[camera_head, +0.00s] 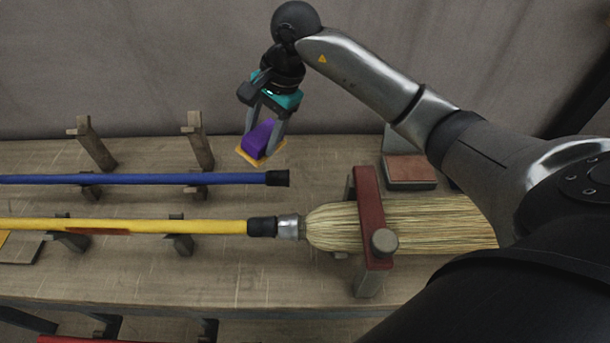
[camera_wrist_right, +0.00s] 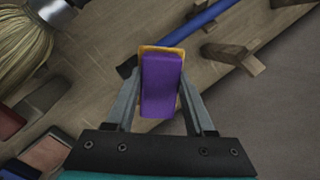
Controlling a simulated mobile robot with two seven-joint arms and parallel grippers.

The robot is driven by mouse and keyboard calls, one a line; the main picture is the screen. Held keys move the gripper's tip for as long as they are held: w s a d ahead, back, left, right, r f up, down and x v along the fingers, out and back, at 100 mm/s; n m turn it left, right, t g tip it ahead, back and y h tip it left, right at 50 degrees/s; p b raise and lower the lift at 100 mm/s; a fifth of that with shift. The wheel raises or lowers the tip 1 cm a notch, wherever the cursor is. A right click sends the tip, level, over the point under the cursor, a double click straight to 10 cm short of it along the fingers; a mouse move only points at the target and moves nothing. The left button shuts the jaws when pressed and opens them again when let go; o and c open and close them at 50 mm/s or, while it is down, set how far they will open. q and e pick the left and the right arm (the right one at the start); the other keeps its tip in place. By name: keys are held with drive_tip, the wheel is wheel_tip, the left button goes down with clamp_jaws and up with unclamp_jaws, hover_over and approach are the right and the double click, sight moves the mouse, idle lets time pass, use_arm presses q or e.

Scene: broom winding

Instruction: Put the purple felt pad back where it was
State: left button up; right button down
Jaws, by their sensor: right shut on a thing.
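The purple felt pad (camera_head: 261,137) is a small purple block with a flat orange-yellow piece at its lower end. My right gripper (camera_head: 263,132) is shut on it, with one finger on each side. The pad is at the back of the bench, behind the black end of the blue handle. In the right wrist view the purple pad (camera_wrist_right: 161,85) sits between the fingers, with orange showing along its far end and edge. I cannot tell whether the orange piece is part of the pad or whether it touches the bench. My left gripper is not in view.
A blue handle (camera_head: 150,179) and a yellow handle (camera_head: 130,226) lie on wooden supports. The broom's straw head (camera_head: 440,223) passes through a red clamp (camera_head: 369,215). A reddish-brown block (camera_head: 410,170) stands at the back right. Bare bench (camera_head: 325,160) lies between it and the pad.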

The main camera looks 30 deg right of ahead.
drive_tip(key=d+r+m+g+h, duration=0.2)
drive_tip(key=d+r, duration=0.4)
drive_tip(key=d, duration=0.2)
drive_tip(key=f+b, duration=0.1)
drive_tip(key=f, duration=0.5)
drive_tip(key=f+b, duration=0.1)
drive_tip(key=f, duration=0.6)
drive_tip(key=f+b, duration=0.1)
drive_tip(key=f, duration=0.6)
drive_tip(key=shift+s+d, duration=0.2)
drive_tip(key=shift+d, duration=0.05)
drive_tip(key=shift+r, duration=0.1)
drive_tip(key=shift+c, duration=1.3)
unclamp_jaws()
wheel_tip(320, 180, up, 12)
drive_tip(key=d+p, duration=0.1)
drive_tip(key=shift+w+d+p, duration=0.15)
drive_tip(key=shift+d+p, duration=0.05)
drive_tip(key=shift+p, duration=0.15)
